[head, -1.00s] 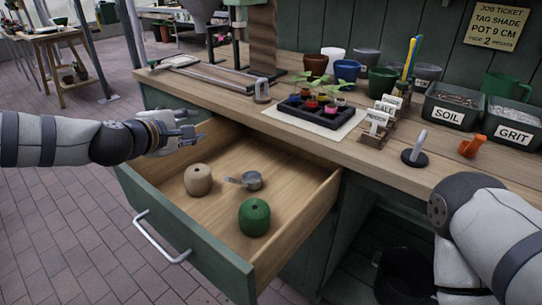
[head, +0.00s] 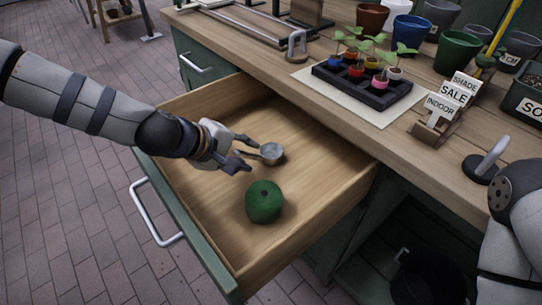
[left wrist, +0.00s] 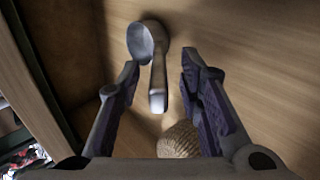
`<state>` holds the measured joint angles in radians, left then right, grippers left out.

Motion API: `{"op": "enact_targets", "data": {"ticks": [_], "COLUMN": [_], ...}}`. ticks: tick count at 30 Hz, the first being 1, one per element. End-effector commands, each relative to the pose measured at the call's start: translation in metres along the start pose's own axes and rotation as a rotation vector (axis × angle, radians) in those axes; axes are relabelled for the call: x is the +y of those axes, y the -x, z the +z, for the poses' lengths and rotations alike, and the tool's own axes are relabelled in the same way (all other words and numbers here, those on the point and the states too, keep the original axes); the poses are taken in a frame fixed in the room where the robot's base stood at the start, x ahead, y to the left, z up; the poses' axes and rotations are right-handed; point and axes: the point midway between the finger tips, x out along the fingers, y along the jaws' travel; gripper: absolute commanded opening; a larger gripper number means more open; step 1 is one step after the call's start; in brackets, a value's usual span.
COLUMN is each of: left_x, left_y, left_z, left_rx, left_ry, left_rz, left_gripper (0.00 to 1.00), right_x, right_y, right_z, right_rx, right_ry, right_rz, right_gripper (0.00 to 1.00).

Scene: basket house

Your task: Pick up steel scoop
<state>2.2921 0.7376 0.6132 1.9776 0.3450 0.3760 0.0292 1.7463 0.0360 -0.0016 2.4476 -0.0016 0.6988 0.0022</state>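The steel scoop (head: 271,154) lies in the open drawer, a small round cup with a short handle. In the left wrist view its cup (left wrist: 141,42) is just beyond the fingertips, and its handle points back between the fingers. My left gripper (head: 249,153) is inside the drawer, open, with its fingers on either side of the handle. I cannot tell whether they touch it. In the head view the gripper partly hides the handle. My right gripper is out of view; only part of my right arm shows.
A green twine ball (head: 264,201) lies in the drawer near the scoop. A tan twine ball (left wrist: 180,141) lies below the left gripper. The drawer's wooden walls (head: 325,210) surround them. A seedling tray (head: 362,83) and sign holder (head: 432,128) stand on the bench above.

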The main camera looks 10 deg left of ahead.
Motion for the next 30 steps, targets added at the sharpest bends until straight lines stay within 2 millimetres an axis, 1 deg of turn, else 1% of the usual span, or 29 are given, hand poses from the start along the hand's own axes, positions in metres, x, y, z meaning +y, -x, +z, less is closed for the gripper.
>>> {"op": "enact_targets", "data": {"ticks": [1, 3, 9, 11, 12, 13, 14, 25, 28, 30], "left_x": [-0.005, -0.002, 0.000, 0.000, 0.000, 0.000, 0.000, 0.002, 0.010, 0.020], "left_y": [-0.010, -0.014, -0.012, -0.012, -0.012, -0.012, -0.012, -0.011, -0.004, 0.006], "left_z": [0.001, 0.001, 0.001, 0.001, 0.001, 0.001, 0.001, 0.001, 0.000, 0.000], "left_rx": [-0.004, -0.002, -0.001, 0.000, 0.000, 0.000, 0.000, 0.000, 0.001, 0.004], "left_ry": [0.002, 0.002, 0.001, 0.001, 0.001, 0.001, 0.001, 0.001, -0.001, -0.004], "left_rz": [-0.006, -0.003, 0.001, 0.001, 0.001, 0.001, 0.001, 0.002, 0.004, 0.008], "left_gripper": [0.33, 0.33, 0.33, 0.20, 0.11, 0.04, 0.00, 0.00, 0.00, 0.00], "right_x": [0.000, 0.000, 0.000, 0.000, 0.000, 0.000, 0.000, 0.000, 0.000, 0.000], "right_y": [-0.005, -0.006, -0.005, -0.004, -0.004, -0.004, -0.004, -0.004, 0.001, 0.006], "right_z": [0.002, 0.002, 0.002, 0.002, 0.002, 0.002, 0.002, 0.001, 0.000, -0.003], "right_rx": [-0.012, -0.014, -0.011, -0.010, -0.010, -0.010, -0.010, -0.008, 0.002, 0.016], "right_ry": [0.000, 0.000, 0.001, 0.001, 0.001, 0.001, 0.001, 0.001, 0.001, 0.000], "right_rz": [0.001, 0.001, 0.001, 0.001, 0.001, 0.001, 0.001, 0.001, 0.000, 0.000], "right_gripper": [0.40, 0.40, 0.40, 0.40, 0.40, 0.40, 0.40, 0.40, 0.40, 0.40]}}
